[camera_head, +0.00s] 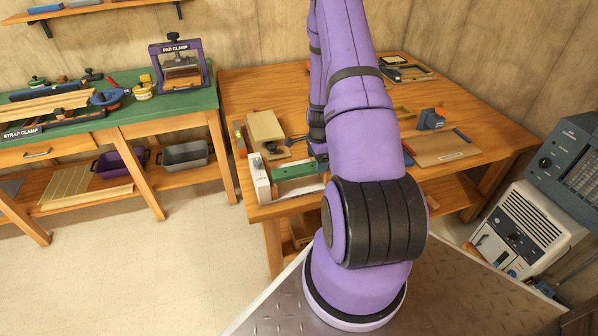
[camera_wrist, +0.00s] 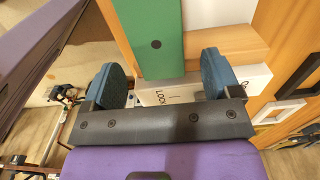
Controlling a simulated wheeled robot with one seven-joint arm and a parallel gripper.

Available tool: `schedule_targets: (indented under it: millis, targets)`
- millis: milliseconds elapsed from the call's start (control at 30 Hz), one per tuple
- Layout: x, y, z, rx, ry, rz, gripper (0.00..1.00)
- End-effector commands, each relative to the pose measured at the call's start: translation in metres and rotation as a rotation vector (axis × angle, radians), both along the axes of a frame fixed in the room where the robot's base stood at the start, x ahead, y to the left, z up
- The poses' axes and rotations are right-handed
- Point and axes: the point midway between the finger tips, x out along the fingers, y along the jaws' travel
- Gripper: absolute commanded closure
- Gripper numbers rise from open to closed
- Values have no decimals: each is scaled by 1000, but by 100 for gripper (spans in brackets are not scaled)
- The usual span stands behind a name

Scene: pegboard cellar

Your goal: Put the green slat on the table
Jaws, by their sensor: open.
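The green slat (camera_head: 294,171) lies near the front left corner of the wooden table (camera_head: 262,92), beside a white block (camera_head: 260,180). In the wrist view, the green slat (camera_wrist: 155,38) runs up from between the fingers, with a dark round hole near its end. My gripper (camera_wrist: 163,80) is open. Its two blue-grey fingers stand on either side of the slat's end, with a gap on each side. In the head view my arm hides most of the gripper.
A tan wooden block (camera_head: 265,128) stands just behind the slat. A brown board (camera_head: 440,150) and a blue tool (camera_head: 431,119) lie on the table's right side. A green-topped bench (camera_head: 150,107) stands left, and a grey machine (camera_head: 530,230) right.

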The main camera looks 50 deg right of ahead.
Motion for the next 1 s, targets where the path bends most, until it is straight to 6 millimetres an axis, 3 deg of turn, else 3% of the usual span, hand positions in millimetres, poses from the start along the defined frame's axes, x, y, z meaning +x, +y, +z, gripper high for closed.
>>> schedule_targets:
  millis: [200,467,700,800,1000]
  targets:
    - [0,0,-21,0,0,1,17]
    - [0,0,-23,-1,-1,1,17]
    - [0,0,-23,0,0,0,70]
    - [0,0,-23,-1,-1,0,77]
    - [0,0,-22,-1,-1,0,77]
